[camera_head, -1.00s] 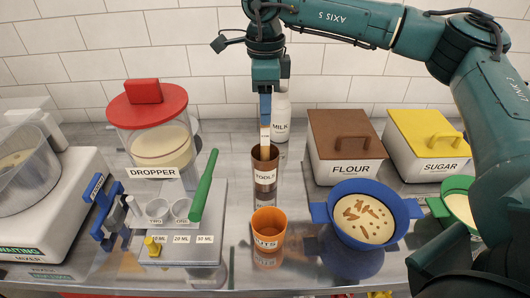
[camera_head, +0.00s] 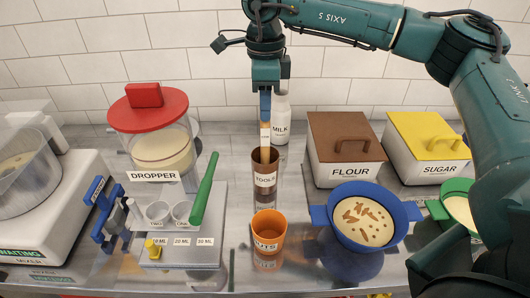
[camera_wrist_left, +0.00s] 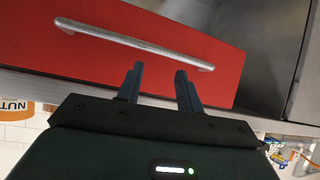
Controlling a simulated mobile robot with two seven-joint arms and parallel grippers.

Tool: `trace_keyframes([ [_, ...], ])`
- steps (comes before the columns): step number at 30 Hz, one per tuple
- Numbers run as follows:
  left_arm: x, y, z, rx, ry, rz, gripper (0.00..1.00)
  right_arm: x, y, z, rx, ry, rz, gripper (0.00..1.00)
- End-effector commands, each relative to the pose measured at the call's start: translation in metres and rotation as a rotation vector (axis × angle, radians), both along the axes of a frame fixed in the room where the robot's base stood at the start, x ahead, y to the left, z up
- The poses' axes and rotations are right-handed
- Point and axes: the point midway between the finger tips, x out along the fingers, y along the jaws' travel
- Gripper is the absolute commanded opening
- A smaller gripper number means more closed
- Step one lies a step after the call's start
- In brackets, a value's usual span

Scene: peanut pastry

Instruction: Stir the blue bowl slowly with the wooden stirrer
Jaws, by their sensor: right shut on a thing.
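The blue bowl (camera_head: 366,216) stands on the counter right of the middle in the head view, with pale batter and several brown pieces in it. My right gripper (camera_head: 265,108) points straight down above the brown TOOLS cup (camera_head: 264,186). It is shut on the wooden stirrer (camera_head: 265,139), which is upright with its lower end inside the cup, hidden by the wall. The cup is to the left of the bowl. My left gripper shows in the left wrist view (camera_wrist_left: 159,85); its fingers are apart and empty in front of a red drawer (camera_wrist_left: 125,55).
FLOUR (camera_head: 343,165) and SUGAR (camera_head: 434,165) boxes stand behind the bowl. A MILK bottle (camera_head: 281,128) is behind the TOOLS cup. A green bowl (camera_head: 451,207) is to the right.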

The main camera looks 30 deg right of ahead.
Motion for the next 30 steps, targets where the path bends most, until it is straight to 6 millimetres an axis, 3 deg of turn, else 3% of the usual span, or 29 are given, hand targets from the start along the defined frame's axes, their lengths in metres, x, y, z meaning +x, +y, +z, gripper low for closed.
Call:
trace_keyframes([
  [30,-0.007,0.017,0.013,0.037,0.084,0.047,0.36,0.000,0.000,0.085,0.001,-0.002,0.000,0.00],
])
